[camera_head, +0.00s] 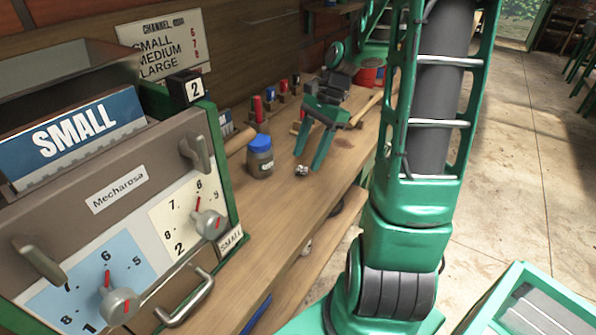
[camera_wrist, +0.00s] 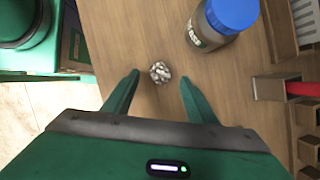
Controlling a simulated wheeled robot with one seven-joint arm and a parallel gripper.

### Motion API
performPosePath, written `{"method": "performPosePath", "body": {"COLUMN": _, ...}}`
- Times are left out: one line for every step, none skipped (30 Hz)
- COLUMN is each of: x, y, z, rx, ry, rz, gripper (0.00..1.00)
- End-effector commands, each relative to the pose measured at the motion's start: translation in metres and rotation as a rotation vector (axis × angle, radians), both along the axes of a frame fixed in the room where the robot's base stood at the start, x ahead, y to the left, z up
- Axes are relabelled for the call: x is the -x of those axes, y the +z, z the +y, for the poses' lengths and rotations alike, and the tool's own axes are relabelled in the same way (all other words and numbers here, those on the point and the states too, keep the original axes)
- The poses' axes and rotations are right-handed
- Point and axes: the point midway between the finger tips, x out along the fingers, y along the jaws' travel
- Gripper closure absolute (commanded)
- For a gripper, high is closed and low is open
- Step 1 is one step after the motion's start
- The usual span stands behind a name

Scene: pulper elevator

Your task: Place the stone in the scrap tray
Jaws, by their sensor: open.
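The stone (camera_head: 302,170) is a small, lumpy grey-white piece lying on the wooden bench top. It also shows in the wrist view (camera_wrist: 160,71). My gripper (camera_head: 308,161) is open, pointing down at the bench. In the wrist view its two green fingertips (camera_wrist: 160,78) stand on either side of the stone, with gaps between it and both fingers. I cannot tell how high the fingertips are above the wood. I cannot make out with certainty which thing is the scrap tray.
A jar with a blue lid (camera_head: 260,155) stands close left of the stone, and also shows in the wrist view (camera_wrist: 225,18). A panel with knobs (camera_head: 130,210) fills the left. Red and dark-handled tools (camera_head: 270,98) line the wall. A red container (camera_head: 369,74) stands farther back.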

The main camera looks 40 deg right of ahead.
Motion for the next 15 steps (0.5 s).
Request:
{"method": "performPosePath", "body": {"x": -0.001, "y": -0.007, "z": 0.004, "rx": -0.003, "ry": 0.002, "rz": 0.002, "gripper": 0.48}}
{"method": "performPosePath", "body": {"x": -0.002, "y": -0.011, "z": 0.006, "rx": -0.002, "ry": 0.002, "rz": 0.002, "gripper": 0.48}}
{"method": "performPosePath", "body": {"x": -0.001, "y": -0.016, "z": 0.008, "rx": -0.003, "ry": 0.002, "rz": 0.002, "gripper": 0.48}}
{"method": "performPosePath", "body": {"x": -0.002, "y": -0.019, "z": 0.009, "rx": -0.002, "ry": 0.001, "rz": 0.000, "gripper": 0.48}}
{"method": "performPosePath", "body": {"x": -0.002, "y": -0.021, "z": 0.010, "rx": -0.002, "ry": 0.000, "rz": 0.001, "gripper": 0.48}}
{"method": "performPosePath", "body": {"x": -0.002, "y": -0.024, "z": 0.011, "rx": -0.001, "ry": -0.001, "rz": 0.001, "gripper": 0.48}}
{"method": "performPosePath", "body": {"x": -0.002, "y": -0.026, "z": 0.011, "rx": -0.001, "ry": -0.001, "rz": 0.001, "gripper": 0.48}}
{"method": "performPosePath", "body": {"x": -0.002, "y": -0.027, "z": 0.011, "rx": 0.000, "ry": -0.001, "rz": 0.000, "gripper": 0.48}}
{"method": "performPosePath", "body": {"x": -0.002, "y": -0.028, "z": 0.012, "rx": 0.000, "ry": 0.000, "rz": 0.000, "gripper": 0.48}}
{"method": "performPosePath", "body": {"x": -0.002, "y": -0.028, "z": 0.012, "rx": 0.000, "ry": 0.000, "rz": 0.000, "gripper": 0.48}}
{"method": "performPosePath", "body": {"x": -0.002, "y": -0.028, "z": 0.012, "rx": 0.000, "ry": 0.000, "rz": 0.000, "gripper": 0.48}}
{"method": "performPosePath", "body": {"x": -0.002, "y": -0.028, "z": 0.012, "rx": 0.000, "ry": 0.000, "rz": 0.000, "gripper": 0.48}}
{"method": "performPosePath", "body": {"x": -0.002, "y": -0.028, "z": 0.012, "rx": 0.000, "ry": 0.000, "rz": 0.000, "gripper": 0.48}}
{"method": "performPosePath", "body": {"x": -0.002, "y": -0.028, "z": 0.012, "rx": 0.000, "ry": 0.000, "rz": 0.000, "gripper": 0.48}}
{"method": "performPosePath", "body": {"x": -0.002, "y": -0.028, "z": 0.012, "rx": 0.000, "ry": 0.000, "rz": 0.000, "gripper": 0.48}}
